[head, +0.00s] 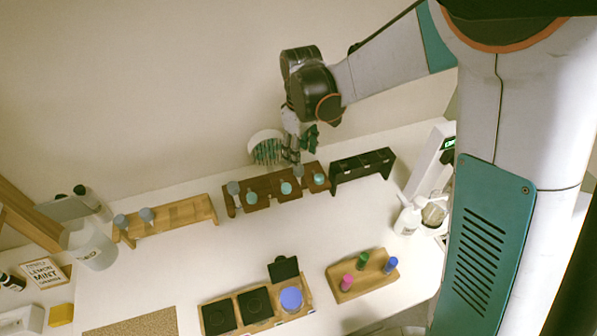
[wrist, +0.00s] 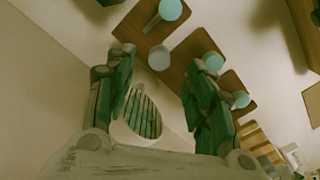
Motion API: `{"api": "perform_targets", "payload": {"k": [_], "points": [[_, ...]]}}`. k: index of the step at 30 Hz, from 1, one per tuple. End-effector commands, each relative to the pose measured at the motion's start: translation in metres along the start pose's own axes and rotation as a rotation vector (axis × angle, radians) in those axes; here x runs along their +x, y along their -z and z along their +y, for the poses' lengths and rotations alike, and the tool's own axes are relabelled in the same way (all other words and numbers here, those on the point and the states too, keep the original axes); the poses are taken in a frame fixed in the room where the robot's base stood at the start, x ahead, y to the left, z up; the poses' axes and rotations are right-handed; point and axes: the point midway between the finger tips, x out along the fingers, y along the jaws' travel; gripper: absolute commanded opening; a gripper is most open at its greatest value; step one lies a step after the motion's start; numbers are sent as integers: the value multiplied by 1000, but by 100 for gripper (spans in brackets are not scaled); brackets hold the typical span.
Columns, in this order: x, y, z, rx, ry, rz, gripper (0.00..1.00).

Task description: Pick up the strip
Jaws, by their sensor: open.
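Several slim upright strips, dark green and pale, stand together in a white rounded holder (head: 253,141) at the back edge of the table. In the wrist view the strips (wrist: 143,114) show inside the white holder, between my two fingers. I cannot tell the single strips apart clearly. My gripper (head: 299,152) is open and empty, just right of the holder in the head view and above the back of the table. In the wrist view my gripper (wrist: 163,62) has its green-padded fingers spread apart. I cannot tell its exact height above the strips.
A dark brown rack (head: 262,188) with several blue-topped bottles stands right in front of my gripper. A black rack (head: 361,170) is to its right, a light wooden rack (head: 175,219) to its left. A white pump bottle (head: 407,219) stands at right. The table's middle is clear.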

Motion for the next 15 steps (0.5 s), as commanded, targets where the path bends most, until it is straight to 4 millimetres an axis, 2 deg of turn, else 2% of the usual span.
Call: {"api": "perform_targets", "payload": {"k": [5, 15], "points": [[9, 2, 0, 0, 0, 0, 50], [52, 7, 0, 0, 0, 0, 50]]}}
